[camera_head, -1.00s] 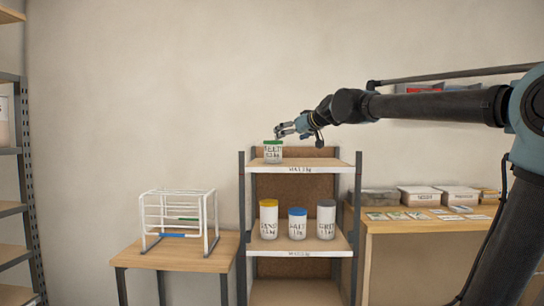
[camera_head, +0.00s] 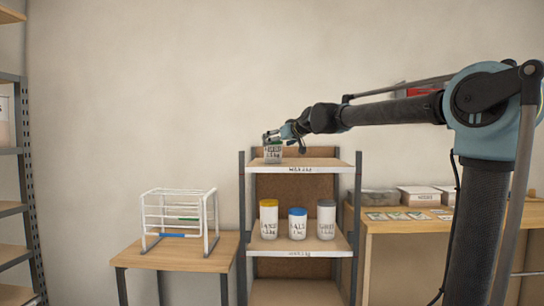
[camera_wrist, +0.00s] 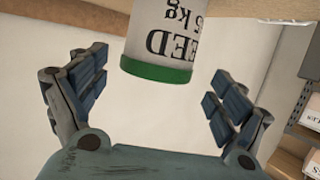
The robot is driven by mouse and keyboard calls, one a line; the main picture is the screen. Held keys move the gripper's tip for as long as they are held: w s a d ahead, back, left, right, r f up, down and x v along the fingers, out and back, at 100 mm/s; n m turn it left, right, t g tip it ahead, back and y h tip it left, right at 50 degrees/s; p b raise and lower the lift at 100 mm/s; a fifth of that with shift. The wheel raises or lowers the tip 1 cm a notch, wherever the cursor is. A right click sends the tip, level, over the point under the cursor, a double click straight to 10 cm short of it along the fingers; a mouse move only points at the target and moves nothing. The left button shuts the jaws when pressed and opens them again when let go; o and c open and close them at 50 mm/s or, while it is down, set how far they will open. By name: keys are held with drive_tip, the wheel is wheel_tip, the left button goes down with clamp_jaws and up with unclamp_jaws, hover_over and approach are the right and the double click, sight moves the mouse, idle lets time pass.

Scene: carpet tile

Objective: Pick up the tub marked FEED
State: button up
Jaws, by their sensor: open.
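The FEED tub (camera_head: 273,157) is a clear-white tub with black lettering, standing at the left of the top shelf (camera_head: 315,163). In the wrist view the FEED tub (camera_wrist: 166,35) shows upside down with its green lid (camera_wrist: 155,69) toward my gripper. My gripper (camera_head: 271,137) is at the top of the tub in the head view and hides the lid there. In the wrist view my gripper (camera_wrist: 158,68) is open, with one finger on each side of the lid and a visible gap to each.
Yellow-lidded (camera_head: 269,219), blue-lidded (camera_head: 297,224) and grey-lidded (camera_head: 326,220) tubs stand on the shelf below. A white wire rack (camera_head: 180,215) sits on a small table at left. A bench (camera_head: 400,226) with boxes and packets stands at right. Dark uprights flank the shelves.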

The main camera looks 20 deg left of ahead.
drive_tip(key=shift+r+x, duration=0.1)
drive_tip(key=shift+x, duration=0.9)
drive_tip(key=shift+r+x, duration=0.15)
drive_tip(key=shift+x, duration=0.85)
drive_tip(key=shift+w+d, duration=0.1)
drive_tip(key=shift+w, duration=0.1)
drive_tip(key=shift+c, duration=0.2)
drive_tip(key=c, duration=1.5)
